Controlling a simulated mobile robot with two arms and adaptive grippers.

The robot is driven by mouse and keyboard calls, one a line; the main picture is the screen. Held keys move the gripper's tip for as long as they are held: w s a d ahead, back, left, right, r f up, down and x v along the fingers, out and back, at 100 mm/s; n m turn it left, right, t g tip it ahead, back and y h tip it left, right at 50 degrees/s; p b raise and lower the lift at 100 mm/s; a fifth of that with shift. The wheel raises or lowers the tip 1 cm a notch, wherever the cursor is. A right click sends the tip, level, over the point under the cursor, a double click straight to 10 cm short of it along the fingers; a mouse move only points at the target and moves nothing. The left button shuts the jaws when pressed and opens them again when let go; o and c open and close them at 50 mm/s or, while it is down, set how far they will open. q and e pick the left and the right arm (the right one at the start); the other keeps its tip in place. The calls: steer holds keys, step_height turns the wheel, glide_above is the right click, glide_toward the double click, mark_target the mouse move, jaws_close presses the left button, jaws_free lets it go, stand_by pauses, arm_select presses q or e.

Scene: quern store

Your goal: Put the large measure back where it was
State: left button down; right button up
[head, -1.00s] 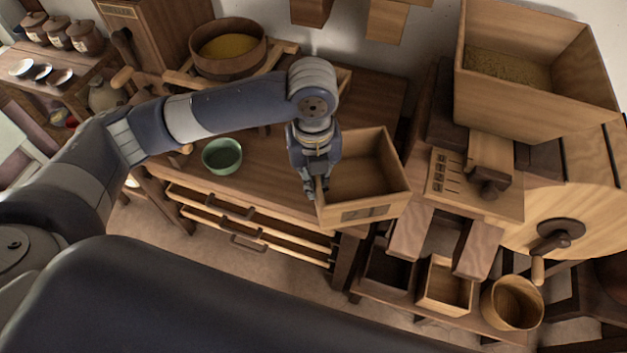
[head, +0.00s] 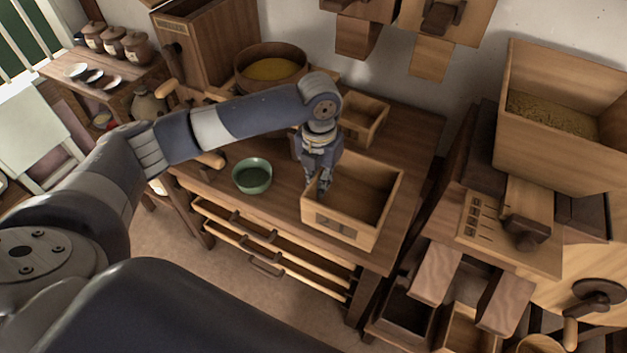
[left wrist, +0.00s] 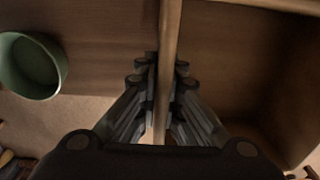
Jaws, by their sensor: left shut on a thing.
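The large measure is an open wooden box (head: 340,228) with a label on its front, at the right end of the wooden table (head: 413,140). My left gripper (head: 318,190) is shut on its left wall. In the left wrist view the fingers (left wrist: 165,75) lie on both sides of that wall (left wrist: 169,25), and the box's inside shows empty to the right. I cannot tell whether its underside touches the table. A smaller open wooden box (head: 365,132) stands behind it. My right gripper is not in view.
A green bowl (head: 252,176) stands close left of the large measure and also shows in the left wrist view (left wrist: 30,66). A round tub of yellow grain (head: 270,70) stands behind. Drawers (head: 262,239) under the tabletop are partly open. A wooden mill (head: 510,225) stands to the right.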

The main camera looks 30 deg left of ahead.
arm_select(q)
steer(key=w+a, duration=0.2)
steer(key=shift+a+f, duration=0.1)
steer(key=shift+a, duration=0.25)
steer(key=shift+f, duration=1.8)
steer(key=c, duration=1.8)
jaws_free()
steer(key=shift+f, duration=0.15)
steer(key=shift+o, duration=0.2)
steer(key=shift+r, duration=0.45)
step_height(320, 180, up, 12)
steer(key=shift+a+f, duration=0.15)
steer(key=shift+f, duration=0.1)
